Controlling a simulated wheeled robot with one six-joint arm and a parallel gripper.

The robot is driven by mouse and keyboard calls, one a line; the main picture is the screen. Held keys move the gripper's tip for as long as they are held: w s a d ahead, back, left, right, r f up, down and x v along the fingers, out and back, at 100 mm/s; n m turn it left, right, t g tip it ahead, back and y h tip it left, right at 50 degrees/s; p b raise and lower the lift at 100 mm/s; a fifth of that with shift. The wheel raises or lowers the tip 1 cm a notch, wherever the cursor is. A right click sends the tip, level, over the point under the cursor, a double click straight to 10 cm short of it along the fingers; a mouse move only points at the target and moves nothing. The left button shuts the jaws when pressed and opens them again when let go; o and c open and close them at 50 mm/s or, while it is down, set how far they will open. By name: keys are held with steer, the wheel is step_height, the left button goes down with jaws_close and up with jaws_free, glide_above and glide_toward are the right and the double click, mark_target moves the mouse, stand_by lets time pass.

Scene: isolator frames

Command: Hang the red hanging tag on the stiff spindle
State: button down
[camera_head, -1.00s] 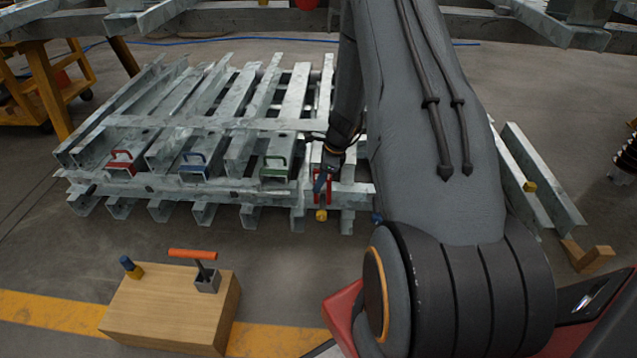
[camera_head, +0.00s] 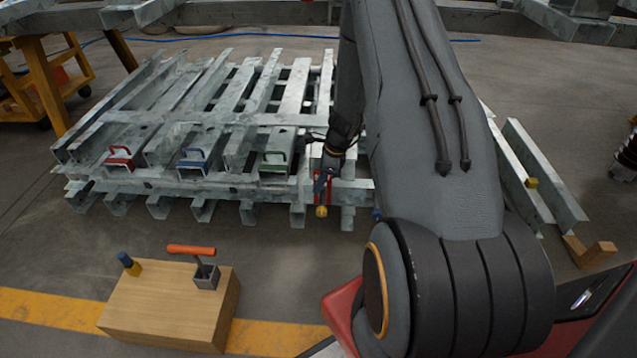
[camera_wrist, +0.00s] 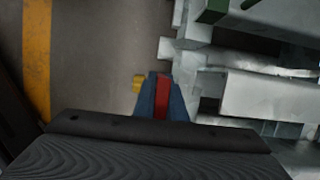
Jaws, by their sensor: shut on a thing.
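My gripper (camera_head: 320,190) is at the front right end of the steel stack, pointing down. In the wrist view its two blue-grey fingers (camera_wrist: 160,97) are shut on a red piece (camera_wrist: 162,98), which looks like the red hanging tag. Some red also shows beside the fingers in the head view (camera_head: 330,187). A small yellow knob (camera_head: 321,211) is just below the fingertips. In the wrist view the yellow knob (camera_wrist: 138,83) is left of them; I cannot tell whether they touch. An orange-handled spindle (camera_head: 191,250) stands in a grey fitting on the wooden block; I cannot tell whether it is the stiff spindle.
Floor between stack and block is clear. Steel channels (camera_head: 545,175) lie at right.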

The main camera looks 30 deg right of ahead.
steer(key=shift+f+b, duration=1.05)
steer(key=shift+f, duration=1.05)
steer(key=shift+r, duration=0.15)
steer(key=shift+r+p, duration=2.75)
steer(key=shift+r, duration=0.25)
steer(key=shift+p, duration=0.35)
steer(key=shift+f+b, duration=0.9)
steer(key=shift+f, duration=1.1)
stand_by(0.4)
